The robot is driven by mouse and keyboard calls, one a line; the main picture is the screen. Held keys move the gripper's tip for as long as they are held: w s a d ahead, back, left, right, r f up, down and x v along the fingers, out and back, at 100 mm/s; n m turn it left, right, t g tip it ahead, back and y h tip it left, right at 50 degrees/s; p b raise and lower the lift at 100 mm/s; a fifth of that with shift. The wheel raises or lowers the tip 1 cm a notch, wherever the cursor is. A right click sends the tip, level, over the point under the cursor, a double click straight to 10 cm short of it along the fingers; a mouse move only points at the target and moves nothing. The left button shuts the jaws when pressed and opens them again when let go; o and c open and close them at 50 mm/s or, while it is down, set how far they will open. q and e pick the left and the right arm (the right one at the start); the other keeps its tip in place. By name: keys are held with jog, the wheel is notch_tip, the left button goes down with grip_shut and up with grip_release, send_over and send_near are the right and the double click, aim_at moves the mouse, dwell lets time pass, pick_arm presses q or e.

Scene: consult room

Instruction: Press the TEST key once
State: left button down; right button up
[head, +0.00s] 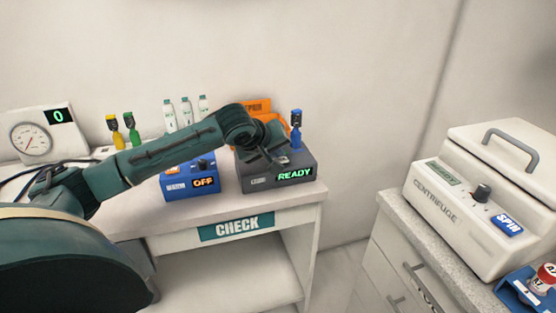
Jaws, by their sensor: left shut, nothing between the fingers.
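A dark grey box (258,181) with a green READY display (295,175) stands at the right end of the counter marked CHECK. My left arm reaches in from the left, and my left gripper (279,158) is shut and empty, pointing down over the top of this box. Whether the fingertips touch the box or hang just above it, I cannot tell. No key lettered TEST is readable; the arm and gripper cover part of the box top. My right gripper is out of view.
A blue box (190,184) showing OFF stands left of the grey box, under my forearm. Several white bottles (186,112), an orange item (256,107) and a blue-capped tube (296,128) stand behind. A centrifuge (470,215) is on the right cabinet, across a gap.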

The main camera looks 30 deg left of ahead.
pick_arm(q)
jog(key=shift+f, duration=0.45)
dwell(0.5)
jog(key=shift+r, duration=0.1)
jog(key=shift+r+p, duration=0.8)
jog(key=shift+p, duration=0.3)
notch_tip(320, 180, up, 5)
jog(key=p, duration=0.5)
jog(key=shift+p, duration=0.35)
jog(key=shift+f, duration=0.1)
